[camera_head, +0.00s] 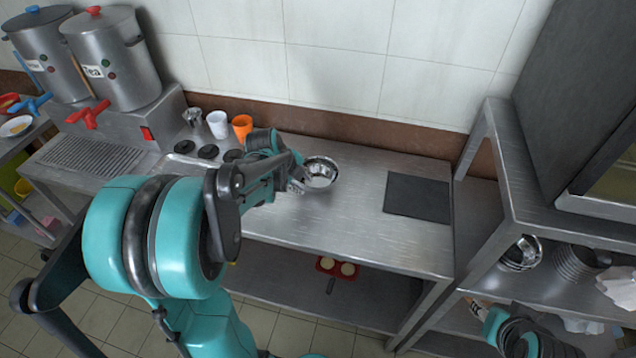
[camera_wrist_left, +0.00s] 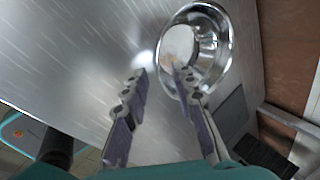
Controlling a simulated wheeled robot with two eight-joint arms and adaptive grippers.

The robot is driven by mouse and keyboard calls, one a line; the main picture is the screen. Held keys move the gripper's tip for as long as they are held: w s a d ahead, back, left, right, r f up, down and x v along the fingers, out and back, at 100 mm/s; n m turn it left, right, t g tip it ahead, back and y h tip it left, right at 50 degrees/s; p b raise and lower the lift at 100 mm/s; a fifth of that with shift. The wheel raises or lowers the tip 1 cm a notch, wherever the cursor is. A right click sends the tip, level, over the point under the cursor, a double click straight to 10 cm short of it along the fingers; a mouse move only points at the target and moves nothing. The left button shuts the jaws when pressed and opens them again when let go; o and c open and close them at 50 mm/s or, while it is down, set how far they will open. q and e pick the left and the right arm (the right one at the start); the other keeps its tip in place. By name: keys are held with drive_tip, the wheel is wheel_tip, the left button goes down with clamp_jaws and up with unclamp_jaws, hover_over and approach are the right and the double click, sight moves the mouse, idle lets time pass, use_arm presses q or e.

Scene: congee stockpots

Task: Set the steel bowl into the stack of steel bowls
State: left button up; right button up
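A shiny steel bowl (camera_head: 320,173) stands upright on the steel counter, right of my left gripper (camera_head: 297,184). In the left wrist view the bowl (camera_wrist_left: 213,47) shows at the upper middle. My left gripper (camera_wrist_left: 160,78) is open there, with its fingers apart. The right-hand finger overlaps the bowl's near rim and the left-hand finger is outside it; I cannot tell if either touches. A stack of steel bowls (camera_head: 521,252) sits on the shelf unit at the right.
A dark mat (camera_head: 417,197) lies on the counter (camera_head: 350,225), with bare steel around it. A white cup (camera_head: 217,124) and an orange cup (camera_head: 242,127) stand at the back. Stacked plates (camera_head: 576,265) are beside the bowl stack, under an upper shelf (camera_head: 560,222).

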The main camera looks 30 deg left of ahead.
sight(305, 185)
use_arm(q)
drive_tip(key=b+x, duration=0.1)
drive_tip(key=x, duration=0.2)
drive_tip(key=shift+r, duration=0.1)
drive_tip(key=shift+c, duration=0.7)
clamp_jaws()
